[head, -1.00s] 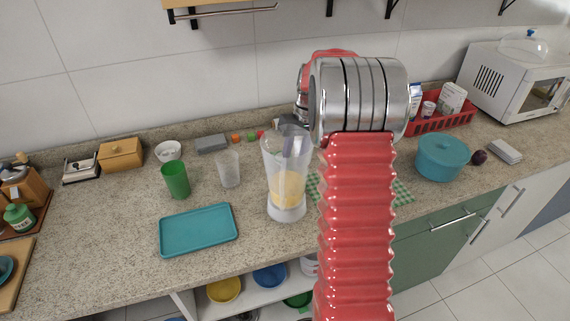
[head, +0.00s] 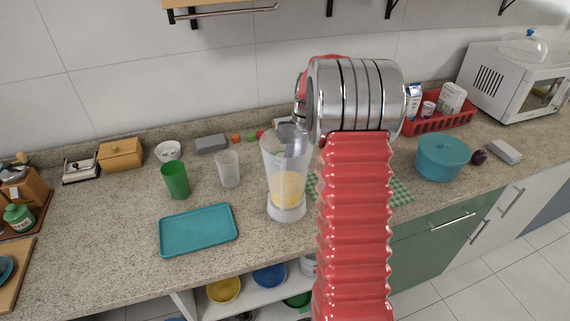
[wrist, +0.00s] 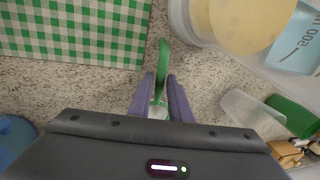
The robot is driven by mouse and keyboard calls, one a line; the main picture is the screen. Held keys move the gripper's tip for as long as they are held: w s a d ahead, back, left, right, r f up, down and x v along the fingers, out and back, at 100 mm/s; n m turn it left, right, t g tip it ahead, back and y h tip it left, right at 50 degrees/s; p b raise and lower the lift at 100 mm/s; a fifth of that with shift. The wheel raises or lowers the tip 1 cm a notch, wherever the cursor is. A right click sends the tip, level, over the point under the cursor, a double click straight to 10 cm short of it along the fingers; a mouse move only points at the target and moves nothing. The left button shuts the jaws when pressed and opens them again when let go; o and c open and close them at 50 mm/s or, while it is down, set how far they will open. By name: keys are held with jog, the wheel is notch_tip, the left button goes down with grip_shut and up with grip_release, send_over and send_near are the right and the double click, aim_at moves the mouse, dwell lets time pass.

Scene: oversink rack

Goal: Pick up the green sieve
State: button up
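The green sieve (wrist: 162,68) shows in the wrist view as a curved green part, with a pale, silvery part lower down. It lies between the two purple fingers of my gripper (wrist: 161,78). The fingers are a short way apart, one on each side of it. I cannot tell whether they press on it. In the head view my arm and the blender hide the sieve.
The blender (head: 287,190) with yellow content stands close to my arm. A green checked cloth (wrist: 75,28) lies beside the gripper. A teal tray (head: 198,230), green cup (head: 175,180), clear cup (head: 228,169) and teal pot (head: 442,158) stand on the counter.

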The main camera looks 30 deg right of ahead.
grip_shut()
jog(key=shift+r, duration=0.1)
notch_tip(320, 180, up, 10)
dwell(0.7)
jog(key=shift+s, duration=0.1)
dwell(0.4)
